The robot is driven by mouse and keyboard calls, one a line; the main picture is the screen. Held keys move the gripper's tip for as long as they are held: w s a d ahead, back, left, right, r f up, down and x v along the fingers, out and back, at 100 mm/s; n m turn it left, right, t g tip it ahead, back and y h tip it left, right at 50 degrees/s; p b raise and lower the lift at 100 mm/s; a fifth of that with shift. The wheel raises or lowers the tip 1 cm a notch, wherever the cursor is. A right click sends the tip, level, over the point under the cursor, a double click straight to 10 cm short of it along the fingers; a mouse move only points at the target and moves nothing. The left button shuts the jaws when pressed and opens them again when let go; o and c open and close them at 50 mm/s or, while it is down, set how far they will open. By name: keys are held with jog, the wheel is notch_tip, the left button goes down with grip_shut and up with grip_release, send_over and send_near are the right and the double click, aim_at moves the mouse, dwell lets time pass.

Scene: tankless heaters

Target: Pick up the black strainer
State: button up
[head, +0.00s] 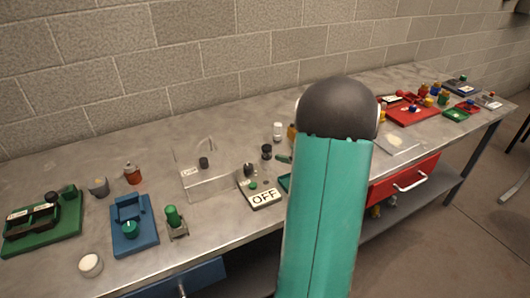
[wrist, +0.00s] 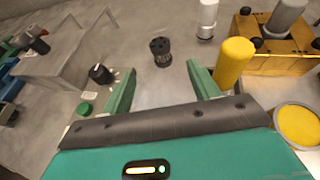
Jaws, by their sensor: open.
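The black strainer (wrist: 161,52) stands upright on the grey metal bench in the wrist view, a small dark cylinder with a ribbed or slotted side. In the head view a small black cylinder (head: 266,152), which looks like the same thing, stands left of my green arm. My gripper (wrist: 161,74) is open and empty, with its two green fingers spread. The strainer lies ahead of the gap between the fingertips, roughly centred and apart from both. In the head view my arm hides most of the gripper.
A yellow cylinder (wrist: 234,62) stands close by the right finger. A white cylinder (wrist: 207,18) stands behind, right of the strainer. A black knob (wrist: 100,74) and a clear stand (wrist: 62,62) are at left. A yellow block (wrist: 276,52) is at right. Bare bench surrounds the strainer.

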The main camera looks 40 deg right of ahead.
aim_at(264, 148)
jog(key=x, duration=1.4)
jog(key=shift+s+d+f, duration=0.1)
jog(key=shift+f, duration=0.05)
jog(key=c, duration=1.1)
